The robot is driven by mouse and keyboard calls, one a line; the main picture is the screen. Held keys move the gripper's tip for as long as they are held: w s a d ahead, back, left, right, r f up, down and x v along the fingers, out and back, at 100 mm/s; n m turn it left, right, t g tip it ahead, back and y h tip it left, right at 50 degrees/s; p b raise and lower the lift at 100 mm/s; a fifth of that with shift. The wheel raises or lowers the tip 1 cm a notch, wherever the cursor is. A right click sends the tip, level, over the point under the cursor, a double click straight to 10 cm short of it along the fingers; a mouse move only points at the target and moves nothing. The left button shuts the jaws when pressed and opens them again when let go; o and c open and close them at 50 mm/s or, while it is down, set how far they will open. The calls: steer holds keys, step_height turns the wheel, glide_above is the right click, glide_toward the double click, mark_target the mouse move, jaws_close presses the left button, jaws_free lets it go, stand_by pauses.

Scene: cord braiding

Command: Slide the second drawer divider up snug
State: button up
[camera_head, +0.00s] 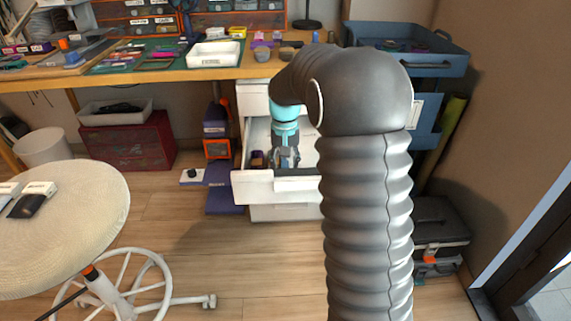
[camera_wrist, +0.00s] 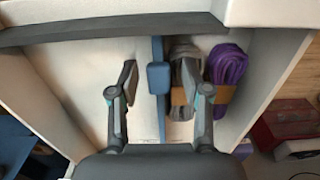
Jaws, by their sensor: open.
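The white drawer (camera_head: 253,188) under the bench is pulled out, and my gripper (camera_head: 286,160) points down into it. In the wrist view, a blue divider (camera_wrist: 157,52) with a thicker block on it runs across the drawer floor. My gripper (camera_wrist: 158,76) is open, one finger on each side of this divider. A gap shows on the left; the right finger is close to a grey cord bundle. A dark strip (camera_wrist: 90,32) lies along the inside of the drawer's wall (camera_wrist: 120,10). I cannot tell whether it is another divider.
A grey cord bundle (camera_wrist: 182,75) and a purple cord bundle (camera_wrist: 228,68), both banded in tan, lie right of the blue divider. The drawer floor (camera_wrist: 72,85) left of it is bare. The wooden bench (camera_head: 150,74) overhangs the drawer. A round table (camera_head: 70,235) stands left.

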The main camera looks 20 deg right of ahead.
step_height(320, 180, up, 12)
stand_by(0.5)
steer(key=shift+n, duration=0.4)
steer(key=f, duration=0.2)
steer(key=s+f, duration=0.1)
steer(key=f, duration=0.1)
steer(key=s+a+r+t+p, duration=0.1)
steer(key=s+r+t, duration=0.1)
steer(key=s, duration=0.8)
steer(key=s+a+r+n+t+p, duration=0.1)
steer(key=s+r, duration=0.1)
steer(key=s, duration=0.8)
steer(key=s+a+r+n+t+p, duration=0.1)
steer(key=s+a+r+t+p, duration=0.1)
steer(key=s, duration=0.8)
steer(key=shift+s+r+t, duration=0.2)
steer(key=shift+r+t, duration=0.05)
steer(key=shift+t, duration=0.05)
